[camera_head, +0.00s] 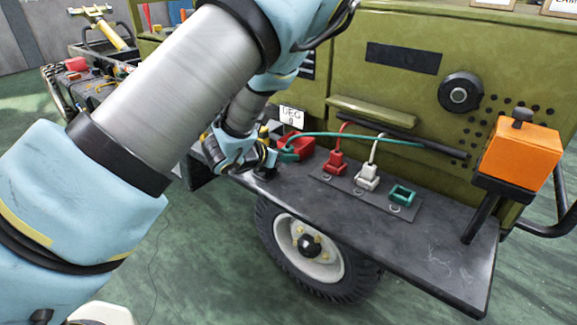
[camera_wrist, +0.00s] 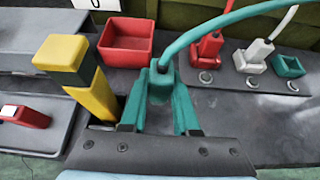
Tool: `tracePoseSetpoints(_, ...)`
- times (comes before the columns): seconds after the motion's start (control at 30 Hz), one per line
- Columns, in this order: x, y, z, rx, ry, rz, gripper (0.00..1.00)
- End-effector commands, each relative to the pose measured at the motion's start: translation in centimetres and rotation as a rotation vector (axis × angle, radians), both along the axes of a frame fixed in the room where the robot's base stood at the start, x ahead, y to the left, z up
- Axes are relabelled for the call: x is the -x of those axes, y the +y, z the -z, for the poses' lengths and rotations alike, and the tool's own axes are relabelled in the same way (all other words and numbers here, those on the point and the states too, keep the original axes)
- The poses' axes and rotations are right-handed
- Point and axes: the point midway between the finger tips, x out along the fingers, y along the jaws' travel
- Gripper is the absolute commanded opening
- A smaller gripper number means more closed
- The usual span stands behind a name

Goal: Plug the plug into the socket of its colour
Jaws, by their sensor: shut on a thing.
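My gripper (camera_wrist: 157,98) is shut on the green plug (camera_wrist: 160,84). The plug also shows beside my gripper in the head view (camera_head: 288,155), partly hidden by it. A green cable (camera_head: 345,138) runs from the plug to the right, over the sockets. The green socket (camera_head: 402,195) is open and empty at the right end of the socket plate; it also shows in the wrist view (camera_wrist: 288,66). My gripper is well to the left of it. A red plug (camera_head: 337,160) sits in the red socket and a white plug (camera_head: 369,172) in the white socket.
A red open box (camera_wrist: 127,42) stands just behind my gripper. An orange box (camera_head: 520,152) stands right of the sockets. The dark shelf (camera_head: 440,240) is clear in front of the orange box.

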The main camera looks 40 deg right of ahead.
Motion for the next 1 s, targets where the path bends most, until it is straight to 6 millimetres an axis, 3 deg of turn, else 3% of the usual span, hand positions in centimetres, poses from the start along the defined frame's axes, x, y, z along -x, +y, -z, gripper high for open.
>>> tracePoseSetpoints(0.23,0.0,0.1,3.4,-0.004,0.002,0.000,0.00)
tracePoseSetpoints(0.67,0.0,0.0,4.2,0.000,0.000,-0.001,0.00)
tracePoseSetpoints(0.7,0.0,0.0,4.1,0.000,0.000,-0.001,0.33)
tracePoseSetpoints(0.8,0.0,0.0,4.1,-0.001,0.001,-0.001,0.42)
tracePoseSetpoints(1.0,0.0,0.0,4.0,-0.001,0.001,-0.001,0.42)
